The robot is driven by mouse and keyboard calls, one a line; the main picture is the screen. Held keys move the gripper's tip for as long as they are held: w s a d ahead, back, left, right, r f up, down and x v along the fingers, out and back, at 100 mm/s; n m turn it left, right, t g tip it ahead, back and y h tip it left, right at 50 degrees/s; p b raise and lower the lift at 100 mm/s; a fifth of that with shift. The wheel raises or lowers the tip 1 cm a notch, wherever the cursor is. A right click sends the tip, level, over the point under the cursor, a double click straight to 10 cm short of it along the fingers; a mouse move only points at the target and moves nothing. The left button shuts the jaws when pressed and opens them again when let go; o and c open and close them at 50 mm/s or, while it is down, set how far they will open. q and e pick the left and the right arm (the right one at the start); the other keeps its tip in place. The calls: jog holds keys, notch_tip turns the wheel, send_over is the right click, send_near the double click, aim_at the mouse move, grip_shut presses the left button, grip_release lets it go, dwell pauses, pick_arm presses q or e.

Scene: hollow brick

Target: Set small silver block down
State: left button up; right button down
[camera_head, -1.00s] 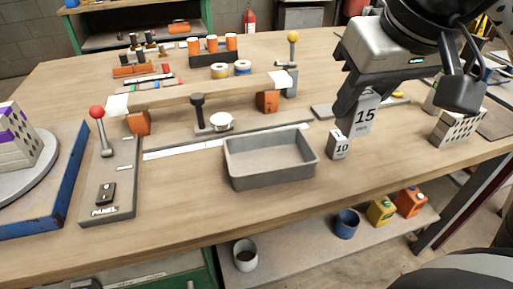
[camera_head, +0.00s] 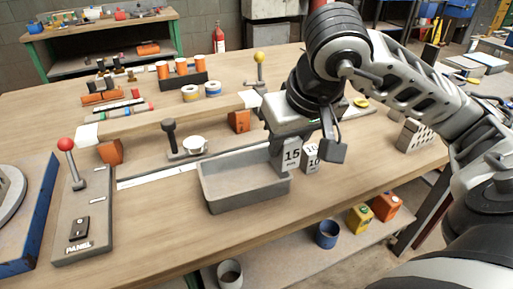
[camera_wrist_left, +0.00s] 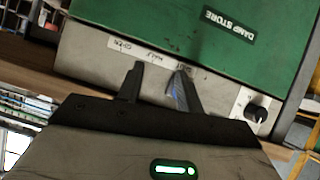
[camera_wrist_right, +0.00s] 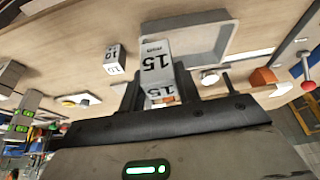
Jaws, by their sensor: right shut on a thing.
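A silver block marked 15 (camera_head: 291,155) is held in my right gripper (camera_head: 285,138), over the right end of the grey tray (camera_head: 235,204). I cannot tell its height above the tray. In the right wrist view the same block (camera_wrist_right: 156,62) sits between the fingers, with the tray (camera_wrist_right: 222,30) beyond it. A smaller silver block marked 10 (camera_head: 311,158) stands on the table just right of the tray; it also shows in the right wrist view (camera_wrist_right: 114,60). My left gripper (camera_wrist_left: 160,82) is open and empty before a green cabinet (camera_wrist_left: 190,45).
A beam (camera_head: 165,116) on orange supports lies behind the tray. A panel with a red-knobbed lever (camera_head: 78,175) is on the left. A perforated brick (camera_head: 416,135) stands at the right. The wooden table in front of the tray is clear.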

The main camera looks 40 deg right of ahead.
jog(key=w+f, duration=0.6)
jog(key=w, duration=0.1)
jog(key=shift+w+a+f, duration=0.1)
jog(key=shift+w+f, duration=0.15)
jog(key=shift+w, duration=0.05)
jog(key=x, duration=0.3)
jog(key=shift+s+a+f, duration=0.15)
jog(key=shift+s+f, duration=0.1)
jog(key=shift+f, duration=0.25)
pick_arm(q)
jog(key=shift+r, duration=0.45)
pick_arm(e)
jog(key=shift+f, duration=0.2)
jog(key=c, duration=1)
grip_release()
pick_arm(q)
jog(key=shift+w+f, duration=0.1)
